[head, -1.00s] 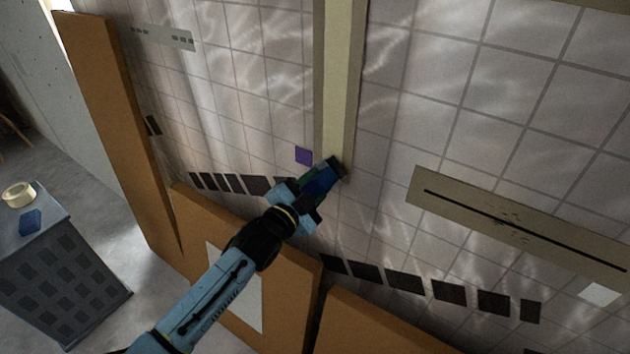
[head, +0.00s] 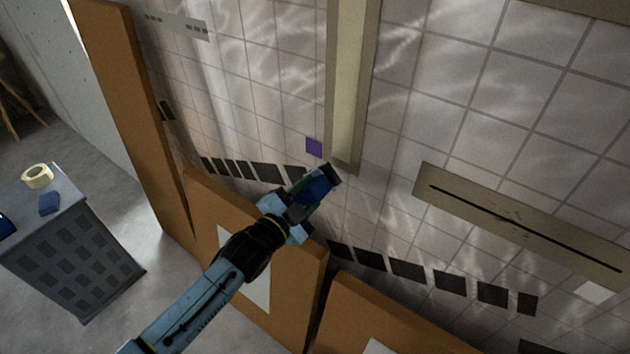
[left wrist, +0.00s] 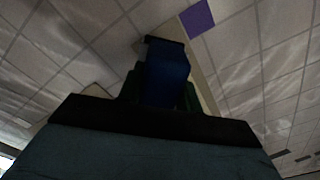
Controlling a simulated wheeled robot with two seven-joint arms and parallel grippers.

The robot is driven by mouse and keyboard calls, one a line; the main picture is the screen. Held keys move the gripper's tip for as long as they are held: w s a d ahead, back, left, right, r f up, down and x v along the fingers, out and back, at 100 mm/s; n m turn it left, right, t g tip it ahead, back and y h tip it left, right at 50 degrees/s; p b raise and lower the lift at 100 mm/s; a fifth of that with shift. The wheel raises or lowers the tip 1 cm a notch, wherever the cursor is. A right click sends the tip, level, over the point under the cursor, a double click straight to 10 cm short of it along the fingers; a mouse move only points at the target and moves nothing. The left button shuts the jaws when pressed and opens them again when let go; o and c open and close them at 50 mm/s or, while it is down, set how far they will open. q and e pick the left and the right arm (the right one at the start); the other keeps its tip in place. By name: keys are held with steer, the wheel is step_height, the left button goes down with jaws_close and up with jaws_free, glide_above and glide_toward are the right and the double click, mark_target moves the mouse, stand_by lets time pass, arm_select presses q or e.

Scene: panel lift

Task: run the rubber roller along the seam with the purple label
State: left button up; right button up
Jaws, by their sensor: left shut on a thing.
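The purple label (head: 314,147) is stuck on the tiled wall panel just left of the lower end of a pale vertical seam strip (head: 346,90). The label also shows at the top of the left wrist view (left wrist: 197,18). My left gripper (head: 302,203) is shut on the rubber roller (head: 318,188), which has a blue body and a dark head. The roller is just below the strip's lower end, and the strip's end is uncovered. I cannot tell whether the roller touches the wall. In the left wrist view the roller (left wrist: 167,75) stands up between the dark fingers. My right gripper is not in view.
A grey cabinet (head: 75,250) at the left carries a tape roll (head: 37,176) and a blue block (head: 49,204). Orange-brown boards (head: 130,120) stand against the wall at left and below. A beige slotted plate (head: 520,225) is on the wall at right.

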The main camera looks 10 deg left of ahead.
mark_target(303, 199)
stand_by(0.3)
arm_select(q)
steer(key=shift+p+v, duration=0.6)
steer(key=shift+v, duration=0.3)
steer(key=shift+s+a+r+p, duration=0.15)
steer(key=shift+s+a+p, duration=0.15)
steer(key=shift+s, duration=0.3)
